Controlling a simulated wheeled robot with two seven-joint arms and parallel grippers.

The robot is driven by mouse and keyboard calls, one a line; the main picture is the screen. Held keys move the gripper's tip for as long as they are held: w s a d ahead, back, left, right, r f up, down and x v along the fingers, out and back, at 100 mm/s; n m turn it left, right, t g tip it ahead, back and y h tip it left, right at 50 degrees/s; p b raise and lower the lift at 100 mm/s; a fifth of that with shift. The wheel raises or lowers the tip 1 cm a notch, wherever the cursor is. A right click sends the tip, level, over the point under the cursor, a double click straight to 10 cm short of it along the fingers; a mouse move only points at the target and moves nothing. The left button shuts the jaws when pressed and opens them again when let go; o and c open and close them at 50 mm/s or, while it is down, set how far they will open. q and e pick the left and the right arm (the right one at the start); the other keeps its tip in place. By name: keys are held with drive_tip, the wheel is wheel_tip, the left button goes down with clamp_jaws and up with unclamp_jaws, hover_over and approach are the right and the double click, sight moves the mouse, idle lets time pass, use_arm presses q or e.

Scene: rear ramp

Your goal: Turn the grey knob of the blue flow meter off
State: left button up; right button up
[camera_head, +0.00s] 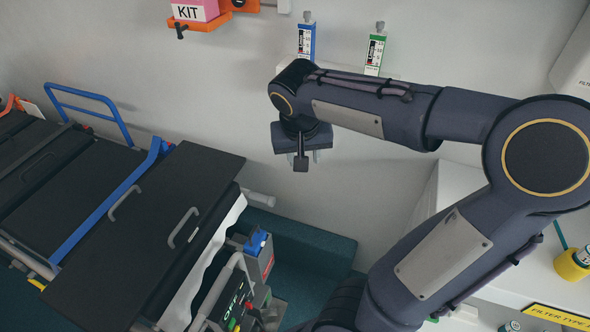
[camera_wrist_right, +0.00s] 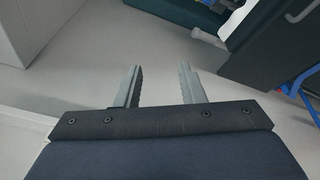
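The blue flow meter (camera_head: 306,42) is on the wall at the top middle of the head view, with its grey knob (camera_head: 307,17) on top. A green flow meter (camera_head: 375,52) with a similar knob (camera_head: 380,26) is to its right. My right gripper (camera_head: 301,156) is in front of the wall, below the blue flow meter in the picture and apart from it. In the right wrist view its two fingers (camera_wrist_right: 161,86) are spread with nothing between them. Neither flow meter shows in that view. My left gripper is in neither view.
A stretcher with a black board (camera_head: 150,235) and blue rails fills the left. A pink kit box (camera_head: 195,10) sits in an orange wall holder (camera_head: 225,17). A white counter (camera_head: 462,190) is at right. Devices (camera_head: 235,300) stand below the stretcher's right edge.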

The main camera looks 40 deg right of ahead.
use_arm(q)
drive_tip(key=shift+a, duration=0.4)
use_arm(e)
drive_tip(key=a, duration=0.1)
drive_tip(key=s, duration=0.1)
drive_tip(key=a+y, duration=0.1)
drive_tip(key=shift+s+a+f+n, duration=0.3)
drive_tip(key=shift+s+a+n, duration=0.05)
drive_tip(key=shift+s+n, duration=0.05)
drive_tip(key=shift+c, duration=0.2)
